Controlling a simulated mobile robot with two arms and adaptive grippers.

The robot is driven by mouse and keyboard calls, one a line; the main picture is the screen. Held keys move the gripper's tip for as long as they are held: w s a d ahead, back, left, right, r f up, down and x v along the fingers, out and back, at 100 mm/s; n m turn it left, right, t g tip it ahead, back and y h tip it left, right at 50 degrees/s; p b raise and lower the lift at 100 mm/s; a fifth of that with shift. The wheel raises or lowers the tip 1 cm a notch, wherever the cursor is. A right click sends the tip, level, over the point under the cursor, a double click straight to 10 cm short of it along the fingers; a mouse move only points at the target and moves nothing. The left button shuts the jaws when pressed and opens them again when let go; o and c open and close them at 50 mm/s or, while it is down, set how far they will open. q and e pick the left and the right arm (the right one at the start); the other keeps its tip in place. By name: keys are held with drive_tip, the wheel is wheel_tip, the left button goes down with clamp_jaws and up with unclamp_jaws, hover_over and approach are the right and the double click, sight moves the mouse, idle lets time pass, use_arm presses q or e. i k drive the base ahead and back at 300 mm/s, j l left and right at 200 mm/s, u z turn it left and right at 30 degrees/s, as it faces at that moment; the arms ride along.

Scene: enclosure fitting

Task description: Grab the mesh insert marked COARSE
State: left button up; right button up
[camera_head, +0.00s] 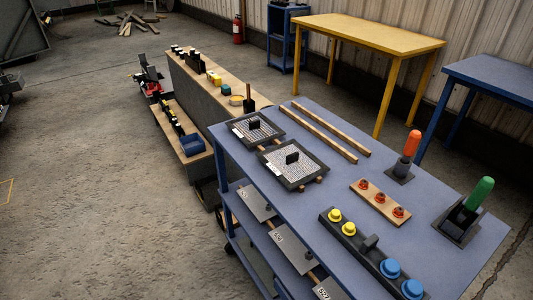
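Two mesh inserts lie side by side on the blue cart top (340,185). The smaller one (243,127) is farther back and to the left. The larger one (306,167) is nearer and rests on wooden strips. Each has a small white label on its left side, too small to read, so I cannot tell which is marked COARSE. Neither of my grippers is in view.
Two wooden rails (325,133) lie behind the inserts. To the right are an orange-handled lever (411,146), a green-handled lever (478,195), a board with red knobs (379,205) and a black bar with yellow and blue knobs (368,252). Grey labelled plates (290,248) lie on a lower shelf.

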sight(254, 129)
drive_tip(key=i+j+z, duration=0.1)
drive_tip(key=j, duration=0.25)
drive_tip(key=i+j+z, duration=0.1)
drive_tip(key=j, duration=0.3)
drive_tip(key=i+j, duration=0.2)
drive_tip(key=j, duration=0.2)
drive_tip(key=i+j+z, duration=0.15)
drive_tip(key=j, duration=0.2)
drive_tip(key=j+z, duration=0.1)
drive_tip(key=j, duration=0.3)
drive_tip(key=i, duration=0.05)
